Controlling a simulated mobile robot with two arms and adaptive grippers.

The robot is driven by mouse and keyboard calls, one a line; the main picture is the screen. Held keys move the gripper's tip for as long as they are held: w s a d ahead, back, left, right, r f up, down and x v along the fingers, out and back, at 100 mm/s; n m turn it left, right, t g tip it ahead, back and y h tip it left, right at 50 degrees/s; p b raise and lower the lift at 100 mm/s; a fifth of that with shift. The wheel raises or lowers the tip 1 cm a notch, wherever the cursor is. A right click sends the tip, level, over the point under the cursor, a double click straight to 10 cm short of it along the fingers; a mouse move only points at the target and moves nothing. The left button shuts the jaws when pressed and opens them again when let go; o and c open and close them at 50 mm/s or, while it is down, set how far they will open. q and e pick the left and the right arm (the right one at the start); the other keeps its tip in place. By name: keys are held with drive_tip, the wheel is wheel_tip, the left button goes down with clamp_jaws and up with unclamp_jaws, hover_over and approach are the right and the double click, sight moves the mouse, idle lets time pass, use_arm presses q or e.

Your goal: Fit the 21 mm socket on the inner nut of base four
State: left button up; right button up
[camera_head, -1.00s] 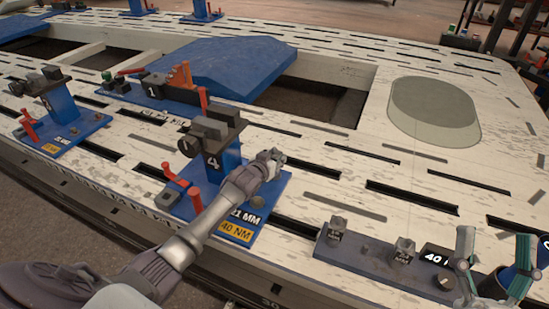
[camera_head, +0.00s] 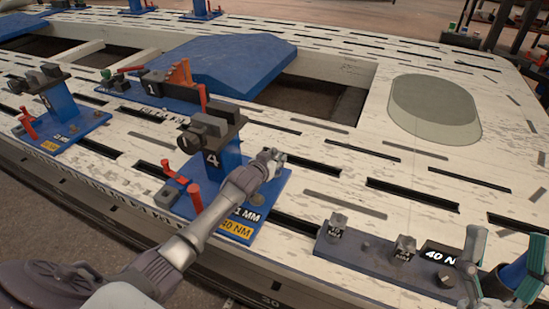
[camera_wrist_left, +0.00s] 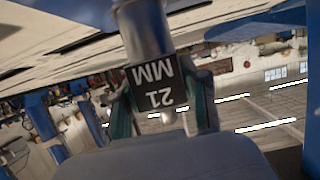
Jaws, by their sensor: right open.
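Base four (camera_head: 212,178) is a blue post marked 4 with a dark block on top. It stands on a blue plate with red levers and labels partly reading 21 MM and 40 NM. My left gripper (camera_head: 274,159) is over the plate's right side, right of the post. In the left wrist view, a metal socket (camera_wrist_left: 148,38) labelled 21 MM sits between the teal fingers, which are shut on it. The gripper hides it in the head view. I cannot tell which nut is the inner one. My right gripper (camera_head: 497,272) is open at lower right.
A dark tray (camera_head: 380,262) at right front holds two sockets (camera_head: 337,225) and carries a 40 N label. A blue-and-dark object (camera_head: 517,272) shows by the right gripper.

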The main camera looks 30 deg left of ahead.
use_arm(q)
drive_tip(key=o, duration=0.4)
drive_tip(key=shift+s, duration=0.15)
drive_tip(key=v, duration=1.1)
drive_tip(key=shift+s+r, duration=0.25)
drive_tip(key=shift+s, duration=0.1)
